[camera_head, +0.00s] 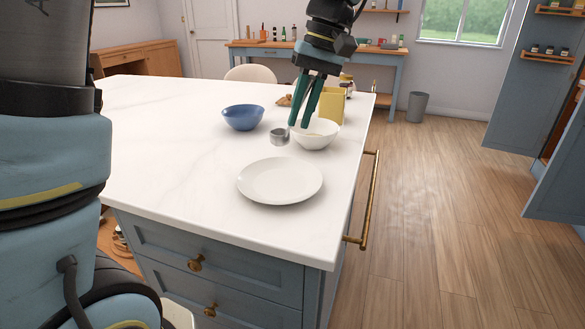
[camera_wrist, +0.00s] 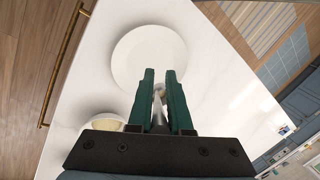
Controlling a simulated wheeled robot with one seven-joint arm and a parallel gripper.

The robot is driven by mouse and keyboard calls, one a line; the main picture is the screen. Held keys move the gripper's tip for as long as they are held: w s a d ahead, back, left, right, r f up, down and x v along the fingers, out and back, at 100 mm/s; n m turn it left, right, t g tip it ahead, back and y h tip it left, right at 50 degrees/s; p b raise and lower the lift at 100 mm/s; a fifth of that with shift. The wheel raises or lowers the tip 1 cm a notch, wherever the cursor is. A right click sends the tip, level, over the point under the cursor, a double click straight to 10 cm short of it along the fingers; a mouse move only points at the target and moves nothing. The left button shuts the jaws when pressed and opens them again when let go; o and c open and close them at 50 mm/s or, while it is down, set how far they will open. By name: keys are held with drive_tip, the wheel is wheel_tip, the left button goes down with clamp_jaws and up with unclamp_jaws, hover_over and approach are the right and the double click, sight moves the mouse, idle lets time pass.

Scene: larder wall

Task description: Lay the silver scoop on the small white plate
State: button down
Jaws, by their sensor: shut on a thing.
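My gripper (camera_head: 298,125) is shut on the silver scoop (camera_head: 279,137), whose small round cup sticks out to the left of the fingertips. In the wrist view the green fingers (camera_wrist: 160,73) have the scoop's grey handle (camera_wrist: 158,104) between them; its cup is largely hidden there. The scoop looks raised over the counter beside the white bowl (camera_head: 316,137). The white plate (camera_head: 280,181) lies flat and empty near the counter's front right corner, nearer the head camera than the gripper. In the wrist view the plate (camera_wrist: 146,50) is beyond the fingertips.
A blue bowl (camera_head: 243,118) stands left of my gripper. A yellow container (camera_head: 332,105) and small jars stand behind the white bowl. The white marble counter (camera_head: 170,140) is clear on the left and around the plate. A brass rail (camera_head: 368,200) runs along its right side.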

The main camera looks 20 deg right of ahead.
wheel_tip(320, 180, down, 9)
drive_tip(key=shift+f+p, duration=0.15)
drive_tip(key=shift+p, duration=0.55)
drive_tip(key=shift+f, duration=0.1)
drive_tip(key=c, duration=0.8)
unclamp_jaws()
drive_tip(key=shift+c, duration=0.2)
drive_tip(key=b+v, duration=0.1)
drive_tip(key=v, duration=1.1)
